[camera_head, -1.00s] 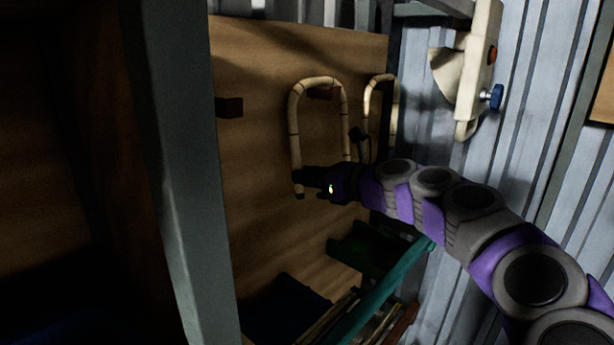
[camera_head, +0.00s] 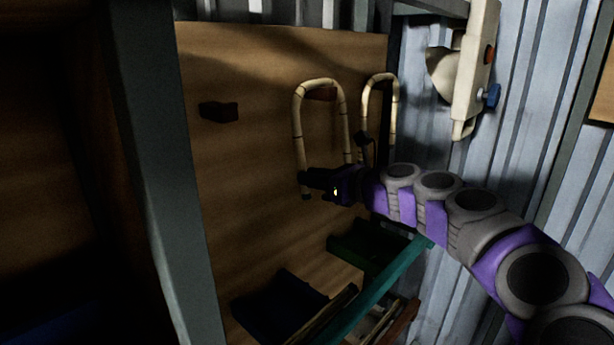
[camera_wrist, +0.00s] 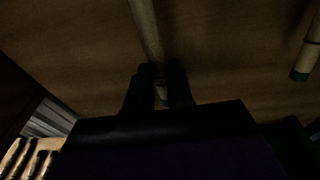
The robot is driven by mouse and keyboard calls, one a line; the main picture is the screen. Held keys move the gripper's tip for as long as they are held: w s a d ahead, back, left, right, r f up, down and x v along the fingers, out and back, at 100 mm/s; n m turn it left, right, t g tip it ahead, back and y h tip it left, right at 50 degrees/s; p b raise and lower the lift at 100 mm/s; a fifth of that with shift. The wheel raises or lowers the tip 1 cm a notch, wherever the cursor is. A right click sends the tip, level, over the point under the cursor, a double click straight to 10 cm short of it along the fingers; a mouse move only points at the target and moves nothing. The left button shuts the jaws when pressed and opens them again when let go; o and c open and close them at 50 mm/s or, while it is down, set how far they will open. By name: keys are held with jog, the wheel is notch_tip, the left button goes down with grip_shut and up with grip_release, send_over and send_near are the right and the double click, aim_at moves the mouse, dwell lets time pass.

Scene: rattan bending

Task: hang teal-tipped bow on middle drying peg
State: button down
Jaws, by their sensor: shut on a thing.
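The held pale cane bow (camera_head: 298,125) is an upside-down U in front of the wooden board. My gripper (camera_head: 306,185) is shut on the low end of its left leg. In the wrist view, my gripper's dark fingers (camera_wrist: 160,88) close around a cane leg (camera_wrist: 146,25).
A bare peg (camera_head: 219,111) sticks out at left. Another cane bow (camera_head: 366,100) hangs at right. A pale wall device (camera_head: 470,75) with a blue knob is further right. Below are a dark blue tray (camera_head: 280,305), a green tray (camera_head: 365,245) and a teal bar (camera_head: 375,295). A grey post (camera_head: 165,180) stands at left.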

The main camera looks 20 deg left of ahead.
jog(key=p+v, duration=0.2)
jog(key=v, duration=0.4)
jog(key=shift+s+d+p, duration=0.2)
jog(key=shift+d+p, duration=0.1)
jog(key=shift+p, duration=0.1)
jog(key=shift+s+r, duration=0.1)
jog(key=shift+s, duration=0.05)
jog(key=shift+a, duration=0.1)
dwell(0.6)
